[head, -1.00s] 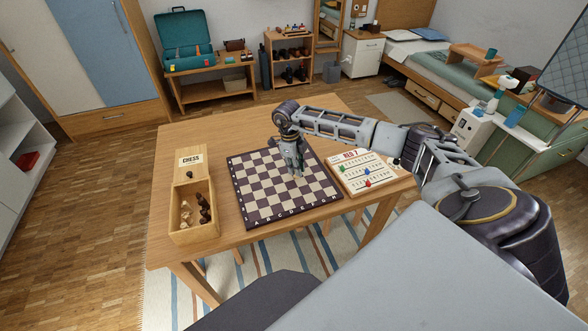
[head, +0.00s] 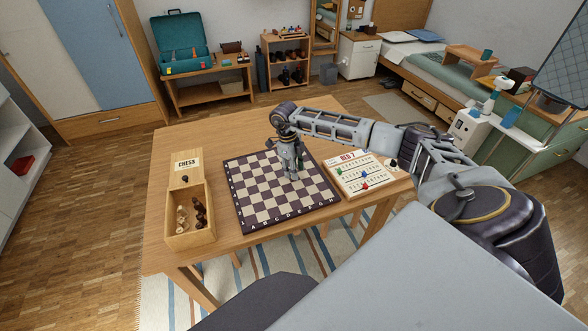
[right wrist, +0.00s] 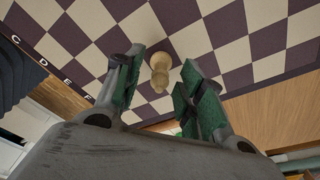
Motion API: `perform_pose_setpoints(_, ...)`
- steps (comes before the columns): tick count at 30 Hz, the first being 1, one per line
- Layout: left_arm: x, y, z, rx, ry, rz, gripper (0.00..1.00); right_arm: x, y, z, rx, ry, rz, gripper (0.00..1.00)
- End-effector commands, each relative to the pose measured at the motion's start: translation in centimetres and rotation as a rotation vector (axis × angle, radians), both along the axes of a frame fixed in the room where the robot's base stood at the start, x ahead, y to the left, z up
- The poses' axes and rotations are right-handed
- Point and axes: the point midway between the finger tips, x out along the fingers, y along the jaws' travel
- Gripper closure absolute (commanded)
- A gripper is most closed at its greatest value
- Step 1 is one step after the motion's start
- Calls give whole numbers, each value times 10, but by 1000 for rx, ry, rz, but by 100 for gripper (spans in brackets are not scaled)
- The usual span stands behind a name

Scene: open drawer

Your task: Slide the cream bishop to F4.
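The chessboard (head: 246,207) lies on the wooden table, its lettered edge toward me. My right gripper (head: 292,176) reaches down over the right half of the board. In the right wrist view a cream piece (right wrist: 159,72), seen from above and apparently the bishop, stands on the board. The green-padded fingers of my right gripper (right wrist: 158,80) are apart on either side of it, with gaps showing. In the head view the gripper mostly hides this piece. Its exact square cannot be told. My left gripper is not in view.
An open wooden chess box (head: 190,238) with cream and dark pieces stands left of the board. A RED 7 game board (head: 350,180) with coloured pegs lies to the right, a small piece (head: 392,164) at its right end. The table's back is clear.

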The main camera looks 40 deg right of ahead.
Motion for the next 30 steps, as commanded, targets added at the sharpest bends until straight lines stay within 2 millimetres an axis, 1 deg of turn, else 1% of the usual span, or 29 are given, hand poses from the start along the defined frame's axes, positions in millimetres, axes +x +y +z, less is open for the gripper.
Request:
perform_pose_setpoints(7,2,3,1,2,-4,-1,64,1,0,3,0,-1,0,61)
perform_pose_setpoints(11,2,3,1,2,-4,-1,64,2,1,11,0,-1,0,61)
perform_pose_setpoints(17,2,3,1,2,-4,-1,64,5,2,33,0,-2,-1,61)
perform_pose_setpoints(30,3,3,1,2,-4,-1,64,14,6,96,0,-2,0,61)
